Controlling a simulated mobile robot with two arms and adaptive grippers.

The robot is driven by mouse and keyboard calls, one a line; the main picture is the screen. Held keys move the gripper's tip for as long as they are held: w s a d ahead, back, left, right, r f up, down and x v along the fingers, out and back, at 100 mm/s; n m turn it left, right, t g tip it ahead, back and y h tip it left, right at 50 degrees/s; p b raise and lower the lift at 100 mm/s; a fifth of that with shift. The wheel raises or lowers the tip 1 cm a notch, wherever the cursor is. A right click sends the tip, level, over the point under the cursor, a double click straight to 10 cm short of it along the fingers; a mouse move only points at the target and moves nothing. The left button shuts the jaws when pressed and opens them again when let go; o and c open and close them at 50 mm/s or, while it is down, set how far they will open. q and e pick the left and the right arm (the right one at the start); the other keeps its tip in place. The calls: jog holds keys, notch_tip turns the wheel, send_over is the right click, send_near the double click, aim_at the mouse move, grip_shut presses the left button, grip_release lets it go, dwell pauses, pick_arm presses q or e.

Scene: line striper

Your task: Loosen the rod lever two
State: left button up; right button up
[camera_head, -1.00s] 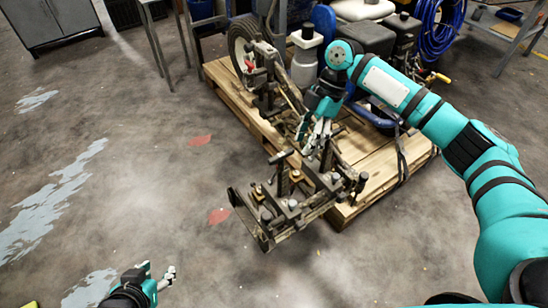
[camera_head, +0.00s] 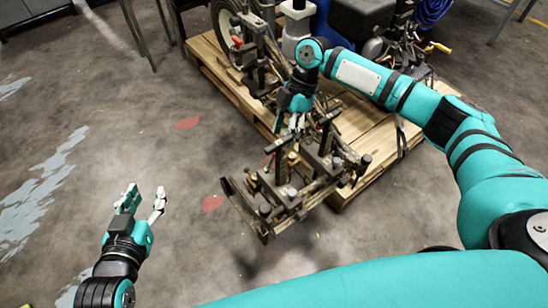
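The line striper's metal rod frame (camera_head: 290,195) juts off the pallet's front edge. It carries dark T-shaped levers: one at left (camera_head: 279,146) and one at right (camera_head: 329,118). I cannot tell which is rod lever two. My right gripper (camera_head: 296,123) points down beside the tops of these levers. Its fingers overlap the frame parts, so contact and grip are unclear. My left gripper (camera_head: 142,196) is raised over the bare floor at left, its fingers apart and empty.
The striper stands on a wooden pallet (camera_head: 375,142), with a wheel (camera_head: 228,22) and a red-knobbed clamp (camera_head: 237,42) at the back left. A blue hose (camera_head: 432,10) is at the back right. The floor (camera_head: 110,130) left of the frame is clear.

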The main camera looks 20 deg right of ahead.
aim_at(272, 161)
jog(key=b+x, duration=0.2)
jog(key=x, duration=0.5)
jog(key=shift+a+f, duration=0.1)
jog(key=shift+f, duration=0.3)
pick_arm(q)
notch_tip(272, 161, up, 10)
jog(key=w+d+t+h, duration=0.1)
jog(key=d+t+h, duration=0.1)
jog(key=t, duration=0.4)
jog(key=shift+w+f, duration=0.15)
jog(key=shift+w, duration=0.25)
pick_arm(e)
jog(key=shift+s+a+f, duration=0.1)
jog(key=shift+a+f, duration=0.05)
jog(key=shift+f, duration=0.15)
grip_shut()
